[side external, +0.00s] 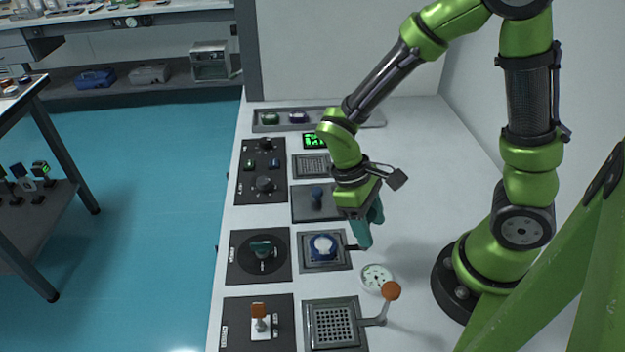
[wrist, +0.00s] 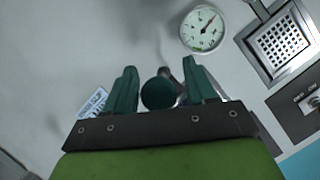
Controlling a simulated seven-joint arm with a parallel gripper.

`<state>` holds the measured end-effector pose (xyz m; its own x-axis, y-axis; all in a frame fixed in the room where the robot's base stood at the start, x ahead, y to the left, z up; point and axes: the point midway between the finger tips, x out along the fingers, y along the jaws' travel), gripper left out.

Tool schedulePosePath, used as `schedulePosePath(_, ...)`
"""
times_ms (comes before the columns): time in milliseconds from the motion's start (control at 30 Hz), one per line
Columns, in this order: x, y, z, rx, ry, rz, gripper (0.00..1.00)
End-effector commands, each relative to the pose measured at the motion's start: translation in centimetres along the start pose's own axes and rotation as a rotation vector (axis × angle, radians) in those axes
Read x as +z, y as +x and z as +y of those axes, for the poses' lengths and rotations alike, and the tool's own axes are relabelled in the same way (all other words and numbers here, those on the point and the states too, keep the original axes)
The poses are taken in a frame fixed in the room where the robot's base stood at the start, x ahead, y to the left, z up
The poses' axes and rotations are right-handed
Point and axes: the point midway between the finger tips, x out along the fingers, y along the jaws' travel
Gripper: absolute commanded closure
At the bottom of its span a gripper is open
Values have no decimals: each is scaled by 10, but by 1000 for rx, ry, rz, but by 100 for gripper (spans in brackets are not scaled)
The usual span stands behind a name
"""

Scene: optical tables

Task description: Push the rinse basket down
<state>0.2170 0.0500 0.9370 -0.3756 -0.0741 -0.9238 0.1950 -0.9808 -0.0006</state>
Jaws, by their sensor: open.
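My gripper (side external: 367,236) is open and points down beside a square fixture with a blue and white round piece (side external: 323,246). A short dark handle (side external: 353,247) runs from this fixture to my fingertips. In the wrist view, a dark green round knob (wrist: 158,93) lies between the open fingers of my gripper (wrist: 160,68); I cannot tell whether they touch it. A perforated square basket or plate (side external: 333,325) sits in a frame at the front, with an orange-knobbed lever (side external: 390,290) raised at its right. It also shows in the wrist view (wrist: 281,41). No label names the rinse basket.
A round white gauge (side external: 376,277) lies on the bench close to my gripper. A dial panel (side external: 259,256) and an orange-handled switch panel (side external: 259,325) stand left. The bench at right is mostly clear.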

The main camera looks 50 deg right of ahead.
Motion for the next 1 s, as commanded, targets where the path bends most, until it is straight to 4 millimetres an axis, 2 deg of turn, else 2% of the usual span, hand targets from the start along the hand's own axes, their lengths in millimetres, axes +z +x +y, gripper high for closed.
schedulePosePath(133,0,9,0,1,0,-1,44)
schedulePosePath(400,0,10,0,0,1,0,44)
schedulePosePath(467,0,10,0,0,1,0,52)
schedulePosePath(767,0,10,0,1,1,1,98)
schedulePosePath(1000,-1,12,0,1,0,-1,100)
